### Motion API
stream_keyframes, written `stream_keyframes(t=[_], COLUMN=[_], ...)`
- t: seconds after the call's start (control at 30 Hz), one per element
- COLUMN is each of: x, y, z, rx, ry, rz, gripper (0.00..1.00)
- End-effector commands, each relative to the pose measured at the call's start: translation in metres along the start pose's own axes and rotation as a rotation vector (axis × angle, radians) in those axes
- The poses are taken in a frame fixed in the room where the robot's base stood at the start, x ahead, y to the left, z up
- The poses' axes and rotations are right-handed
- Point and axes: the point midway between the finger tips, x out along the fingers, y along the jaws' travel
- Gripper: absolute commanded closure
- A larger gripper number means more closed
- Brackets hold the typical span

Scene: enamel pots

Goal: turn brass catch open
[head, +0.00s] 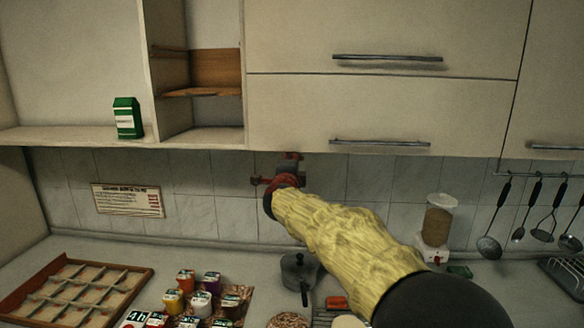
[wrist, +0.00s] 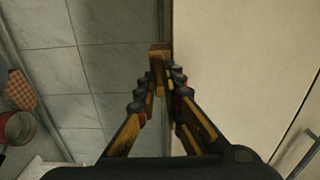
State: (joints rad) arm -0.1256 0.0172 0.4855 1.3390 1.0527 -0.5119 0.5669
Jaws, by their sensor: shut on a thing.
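The brass catch (wrist: 160,51) shows in the wrist view as a small brown-gold piece at the edge of the pale cabinet, against the tiled wall. My gripper (wrist: 161,82) has its two jointed fingers closed on either side of it, and the catch sits between the fingertips. In the head view my gripper (head: 284,176) is under the lower edge of the wall cabinet (head: 380,118). There the catch is mostly hidden by my gripper and cannot be told apart clearly. Which way the catch is turned is hard to tell.
The cabinet's drawers and doors above are closed. A green carton (head: 127,118) stands on the open shelf at left. On the counter are a wooden divided tray (head: 75,290), several small jars, a dark lidded pot (head: 298,273) and a dispenser (head: 437,225). Utensils hang at right.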

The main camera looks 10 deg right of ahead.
Motion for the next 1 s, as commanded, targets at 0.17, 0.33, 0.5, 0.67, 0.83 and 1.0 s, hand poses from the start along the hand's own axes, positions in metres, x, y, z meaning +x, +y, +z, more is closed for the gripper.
stream_keyframes(t=[0.17, 0.33, 0.5, 0.67, 0.83, 1.0], x=[0.0003, 0.0004, 0.0004, 0.0004, 0.0003, 0.0002], y=[0.0021, 0.0019, 0.0021, 0.0022, 0.0016, 0.0011], z=[-0.0003, -0.0002, -0.0002, -0.0002, -0.0001, -0.0001], rx=[0.024, 0.028, 0.028, 0.027, 0.027, 0.027], ry=[0.001, 0.001, 0.001, 0.001, 0.0, 0.0], rz=[0.002, 0.002, 0.002, 0.002, 0.002, 0.001], gripper=[1.0, 1.0, 1.0, 0.85, 0.76, 0.73])
